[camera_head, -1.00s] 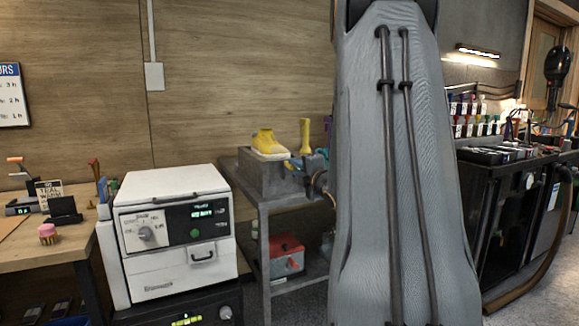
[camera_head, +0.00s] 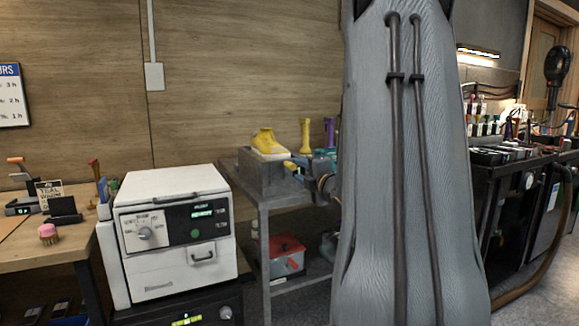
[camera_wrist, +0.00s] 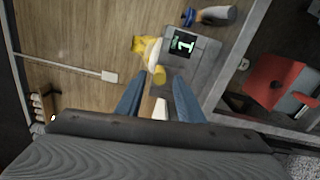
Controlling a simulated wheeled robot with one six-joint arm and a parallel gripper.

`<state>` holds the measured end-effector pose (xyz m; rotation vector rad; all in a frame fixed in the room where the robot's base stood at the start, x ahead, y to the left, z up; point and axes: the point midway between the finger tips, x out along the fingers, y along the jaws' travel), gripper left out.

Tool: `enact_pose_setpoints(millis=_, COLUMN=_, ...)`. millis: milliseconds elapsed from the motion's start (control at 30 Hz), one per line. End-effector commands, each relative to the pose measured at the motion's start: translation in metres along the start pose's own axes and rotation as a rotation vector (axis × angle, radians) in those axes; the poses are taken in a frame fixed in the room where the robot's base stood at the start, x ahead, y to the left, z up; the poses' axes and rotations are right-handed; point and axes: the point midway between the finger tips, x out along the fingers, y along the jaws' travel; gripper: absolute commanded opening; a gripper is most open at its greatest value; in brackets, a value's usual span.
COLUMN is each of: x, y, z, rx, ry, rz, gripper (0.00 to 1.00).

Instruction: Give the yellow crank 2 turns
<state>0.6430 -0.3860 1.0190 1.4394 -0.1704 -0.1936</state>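The yellow crank's rounded handle (camera_wrist: 158,75) shows in the wrist view, close to a grey box (camera_wrist: 205,55) with a small lit green display (camera_wrist: 185,44). The display's figure looks like a 1. My gripper (camera_wrist: 159,80) has its two blue fingers apart, one on each side of the handle in this view. I cannot tell whether they touch it.
A grey shelf table (camera_head: 263,240) carries the box, with a red-lidded container (camera_head: 287,255) on its lower shelf. Yellow (camera_head: 305,136) and purple (camera_head: 329,132) upright posts stand behind. A white oven-like machine (camera_head: 175,235) is at left. A dark workbench (camera_head: 515,190) is at right.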

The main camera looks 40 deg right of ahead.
Motion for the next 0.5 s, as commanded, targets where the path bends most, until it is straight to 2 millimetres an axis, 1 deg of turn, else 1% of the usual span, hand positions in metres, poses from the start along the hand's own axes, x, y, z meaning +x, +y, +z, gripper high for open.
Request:
enact_pose_setpoints(millis=300, x=-0.023, y=0.000, z=0.000, rx=0.000, ry=0.000, rz=0.000, gripper=0.34)
enact_pose_setpoints(millis=500, x=-0.034, y=0.001, z=0.001, rx=0.000, ry=-0.001, rz=0.001, gripper=0.34)
